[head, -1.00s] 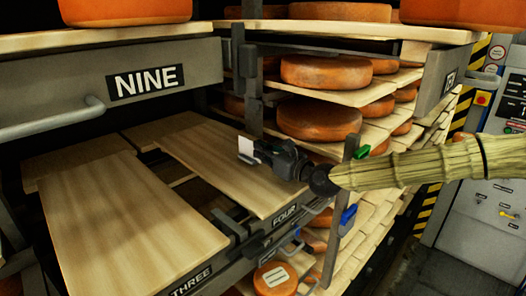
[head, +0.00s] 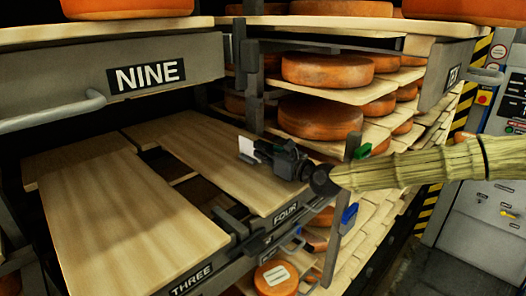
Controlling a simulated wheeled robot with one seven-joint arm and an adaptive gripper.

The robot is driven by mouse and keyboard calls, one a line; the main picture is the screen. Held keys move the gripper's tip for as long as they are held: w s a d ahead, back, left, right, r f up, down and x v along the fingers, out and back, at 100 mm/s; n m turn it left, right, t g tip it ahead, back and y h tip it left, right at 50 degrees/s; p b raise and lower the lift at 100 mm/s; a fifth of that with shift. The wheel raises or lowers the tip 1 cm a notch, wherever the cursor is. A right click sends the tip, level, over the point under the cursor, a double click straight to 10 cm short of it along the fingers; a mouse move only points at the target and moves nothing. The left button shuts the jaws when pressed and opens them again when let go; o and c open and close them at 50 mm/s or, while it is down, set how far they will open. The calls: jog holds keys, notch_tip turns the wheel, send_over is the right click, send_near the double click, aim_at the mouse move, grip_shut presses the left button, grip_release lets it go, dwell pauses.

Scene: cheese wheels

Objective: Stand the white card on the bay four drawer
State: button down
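The white card (head: 247,147) is upright at the tip of my gripper (head: 256,152), over the wooden board of the bay four drawer (head: 213,157). The drawer is pulled out, and its front carries the label FOUR. My gripper comes in from the right, low over the board, and its fingers appear closed on the card. The card's lower edge is hidden behind the fingers, so I cannot tell whether it touches the board.
The bay three drawer (head: 110,215) stands out at the left, with a bare board. Drawer NINE (head: 60,85) overhangs at upper left. Cheese wheels (head: 318,117) fill shelves behind. A dark post (head: 335,235) with green and blue clips stands right of drawer four.

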jog(key=shift+f, duration=0.15)
jog(key=c, duration=1.6)
grip_release()
jog(key=shift+o, duration=0.2)
